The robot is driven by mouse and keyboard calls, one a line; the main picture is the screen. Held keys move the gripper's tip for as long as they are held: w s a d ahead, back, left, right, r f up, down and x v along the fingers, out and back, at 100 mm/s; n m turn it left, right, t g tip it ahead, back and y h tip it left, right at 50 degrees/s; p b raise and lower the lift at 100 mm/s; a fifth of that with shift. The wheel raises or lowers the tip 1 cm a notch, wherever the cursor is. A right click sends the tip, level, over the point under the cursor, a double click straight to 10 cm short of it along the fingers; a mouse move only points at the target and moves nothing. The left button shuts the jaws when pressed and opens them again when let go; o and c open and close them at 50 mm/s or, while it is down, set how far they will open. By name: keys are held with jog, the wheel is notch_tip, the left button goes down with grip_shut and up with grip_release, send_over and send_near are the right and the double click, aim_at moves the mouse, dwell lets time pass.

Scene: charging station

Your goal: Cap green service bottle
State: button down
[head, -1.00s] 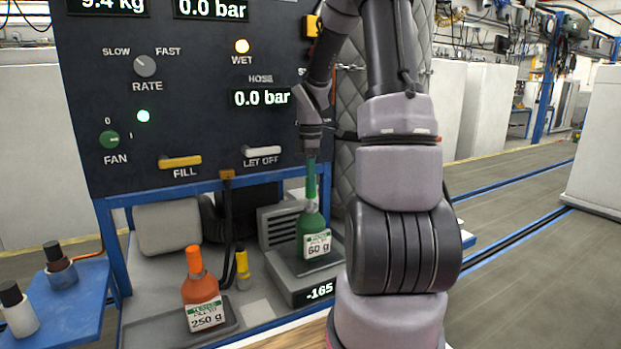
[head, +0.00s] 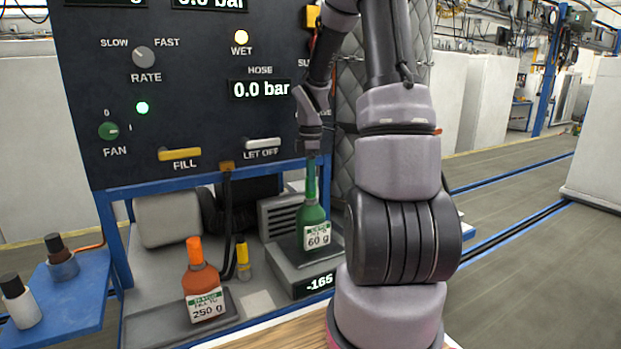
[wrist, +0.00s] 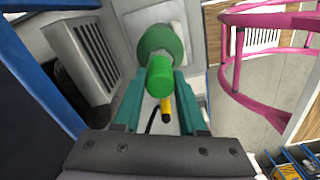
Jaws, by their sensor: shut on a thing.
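The green bottle (head: 313,231) stands upright on the scale (head: 311,284), with a label reading 60 g. My gripper (head: 312,172) is directly above its neck, pointing down. In the wrist view my gripper (wrist: 160,100) has its teal fingers shut on a green cap (wrist: 160,77). The bottle's round shoulder (wrist: 160,40) shows beyond the cap, roughly in line with it. The cap is at the neck's top; whether it is seated there I cannot tell, as the fingers hide the joint.
An orange bottle (head: 201,277) labelled 250 g stands on a pad at left. A yellow-tipped hose nozzle (head: 243,257) is between the bottles. The control panel (head: 200,120) rises behind. A blue side shelf (head: 75,290) holds two small bottles. The scale display reads -165.

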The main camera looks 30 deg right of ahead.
jog(key=shift+f, duration=0.35)
jog(key=shift+c, duration=1.9)
grip_release()
notch_tip(320, 180, up, 11)
jog(key=shift+f, duration=0.1)
jog(key=s+a+r+m+t+y, duration=0.1)
jog(key=s+a+r+m+t, duration=0.2)
jog(key=s+a+r+m, duration=0.3)
jog(key=s+a+r+m+t+y, duration=0.1)
jog(key=s+a+r+m+t, duration=0.3)
jog(key=s+a+r+m, duration=0.3)
jog(key=s+m, duration=0.5)
jog(key=s, duration=0.1)
jog(key=shift+s+a+m, duration=0.15)
jog(key=shift+s+m, duration=0.15)
